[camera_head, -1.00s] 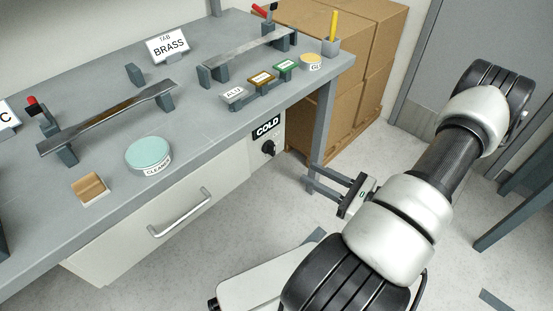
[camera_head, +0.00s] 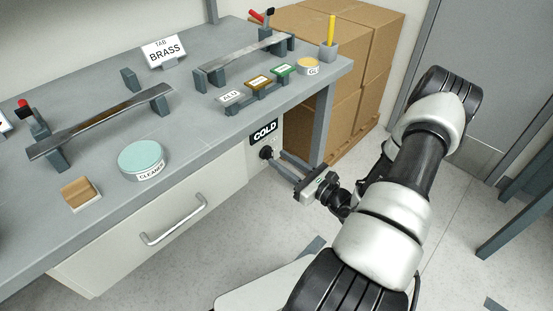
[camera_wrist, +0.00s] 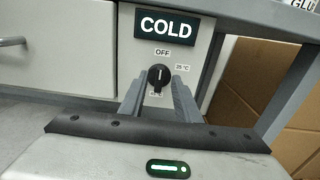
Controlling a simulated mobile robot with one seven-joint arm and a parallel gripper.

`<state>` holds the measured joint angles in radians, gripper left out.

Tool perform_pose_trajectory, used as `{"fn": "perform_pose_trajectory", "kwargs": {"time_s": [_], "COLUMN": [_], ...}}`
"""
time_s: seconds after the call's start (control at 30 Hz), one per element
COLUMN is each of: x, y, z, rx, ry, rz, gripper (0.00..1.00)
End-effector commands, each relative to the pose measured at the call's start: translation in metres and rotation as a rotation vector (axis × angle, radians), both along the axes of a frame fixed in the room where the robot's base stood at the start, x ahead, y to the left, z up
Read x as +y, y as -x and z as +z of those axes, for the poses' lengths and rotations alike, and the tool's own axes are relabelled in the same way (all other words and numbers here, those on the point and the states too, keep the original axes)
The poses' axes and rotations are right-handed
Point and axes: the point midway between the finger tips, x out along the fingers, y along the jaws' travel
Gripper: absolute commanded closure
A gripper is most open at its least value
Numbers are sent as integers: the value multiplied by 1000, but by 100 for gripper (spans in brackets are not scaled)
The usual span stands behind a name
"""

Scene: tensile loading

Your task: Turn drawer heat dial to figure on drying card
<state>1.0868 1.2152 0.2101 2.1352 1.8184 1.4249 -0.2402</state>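The heat dial (camera_wrist: 159,77) is a black knob on the pale panel beside the drawer, below a dark sign reading COLD (camera_wrist: 166,27). Its white mark points up toward the OFF label (camera_wrist: 163,52). A 25 °C label (camera_wrist: 183,67) is at its right; a small label below is partly hidden. In the head view the dial (camera_head: 266,152) is just left of my gripper (camera_head: 279,160). My gripper's fingers (camera_wrist: 159,84) are apart, one on each side of the dial in the wrist view; I cannot tell whether they touch it. I cannot identify a drying card.
The drawer handle (camera_head: 173,220) sticks out left of the dial. A table leg (camera_head: 322,120) stands close to the right, with cardboard boxes (camera_head: 345,100) behind. The tabletop holds a TAB BRASS card (camera_head: 163,51), a cleaner pad (camera_head: 141,158) and metal strips on supports.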

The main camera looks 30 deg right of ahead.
Motion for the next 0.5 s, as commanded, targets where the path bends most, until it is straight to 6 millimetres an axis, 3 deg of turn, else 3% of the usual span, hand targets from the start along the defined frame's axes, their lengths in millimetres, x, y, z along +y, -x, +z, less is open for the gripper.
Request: {"fn": "perform_pose_trajectory", "kwargs": {"time_s": [0.2,0.5], "x": [8,9], "y": [-22,-26], "z": [0,0], "rx": [0,0], "ry": [1,1], "rz": [1,0], "gripper": [70,70]}}
